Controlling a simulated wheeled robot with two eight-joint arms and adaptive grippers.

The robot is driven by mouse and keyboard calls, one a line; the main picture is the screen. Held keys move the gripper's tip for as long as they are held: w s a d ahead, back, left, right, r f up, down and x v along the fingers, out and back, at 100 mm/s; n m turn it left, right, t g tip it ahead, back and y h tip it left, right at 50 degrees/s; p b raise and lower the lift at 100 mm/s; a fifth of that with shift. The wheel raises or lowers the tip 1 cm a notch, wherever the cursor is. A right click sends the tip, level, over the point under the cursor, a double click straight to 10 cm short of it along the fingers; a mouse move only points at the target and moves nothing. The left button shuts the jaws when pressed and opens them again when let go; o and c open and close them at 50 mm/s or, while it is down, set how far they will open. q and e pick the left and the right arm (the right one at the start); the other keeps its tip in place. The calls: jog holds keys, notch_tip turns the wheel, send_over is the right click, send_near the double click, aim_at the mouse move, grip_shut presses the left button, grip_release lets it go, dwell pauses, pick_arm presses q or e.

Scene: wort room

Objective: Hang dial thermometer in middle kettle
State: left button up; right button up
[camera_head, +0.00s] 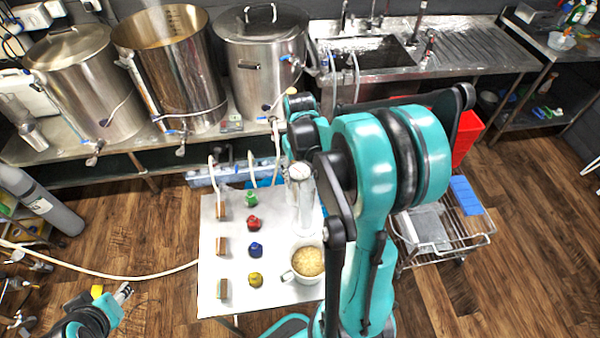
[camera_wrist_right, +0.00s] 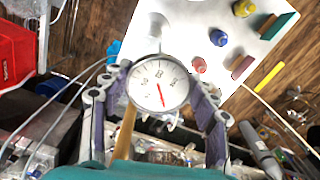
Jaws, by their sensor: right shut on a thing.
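The dial thermometer (camera_wrist_right: 158,85) shows its round white face with a red needle in the right wrist view. My right gripper (camera_wrist_right: 160,98) is shut on it, with a finger on each side of the dial. In the head view my right arm hides most of this gripper, which is at the far edge of the white table. The middle kettle (camera_head: 176,85) stands on the bench at the back left, without a lid and holding brownish liquid. My right gripper is in front and to the right of it. My left gripper (camera_head: 123,291) is low at the left; its jaws are too small to judge.
Lidded kettles stand left (camera_head: 80,85) and right (camera_head: 262,70) of the middle one. The white table (camera_head: 212,290) holds coloured pieces, a clear cylinder (camera_head: 304,210) and a mug (camera_head: 307,262). A sink (camera_head: 375,52) is at the back; a wire cart (camera_head: 440,240) is at right.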

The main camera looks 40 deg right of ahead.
jog(key=shift+r+p, duration=1.85)
jog(key=shift+r, duration=0.9)
jog(key=shift+s+d+r+p, duration=0.1)
jog(key=shift+d+r+p, duration=0.1)
jog(key=shift+r+p, duration=0.45)
jog(key=shift+s+d+r+p, duration=0.15)
jog(key=shift+r+p, duration=0.25)
jog(key=shift+r, duration=0.45)
notch_tip(320, 180, up, 21)
jog(key=p, duration=1.5)
jog(key=shift+f, duration=0.25)
